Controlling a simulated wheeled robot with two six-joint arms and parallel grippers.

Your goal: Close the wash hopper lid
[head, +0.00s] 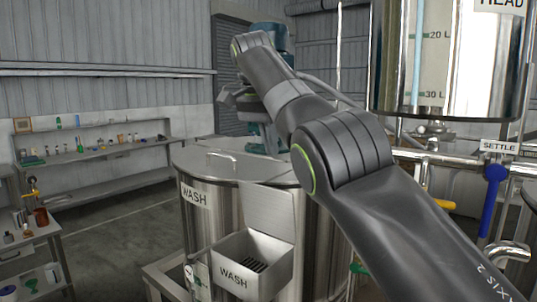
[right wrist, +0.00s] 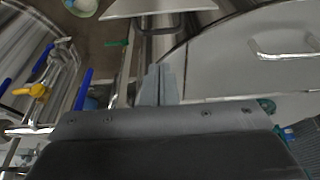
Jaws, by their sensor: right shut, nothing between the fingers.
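The wash hopper (head: 228,277) is a steel box labelled WASH on the front of the steel wash tank (head: 192,222). Its lid (head: 268,210) is a flat plate standing raised at the back of the box, so the hopper is open and a dark grate shows inside. My right arm comes in from the right and reaches above the tank. My right gripper (right wrist: 158,85) has its fingers together with nothing between them in the right wrist view. It is high over the tank area, apart from the lid. My left gripper is not in view.
The tank's round top (head: 210,160) carries a handle, also visible in the right wrist view (right wrist: 285,48). A glass vessel (head: 440,60) and pipes with a blue valve handle (head: 492,190) stand at right. Shelves and a side table (head: 35,240) are at left, with open floor between.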

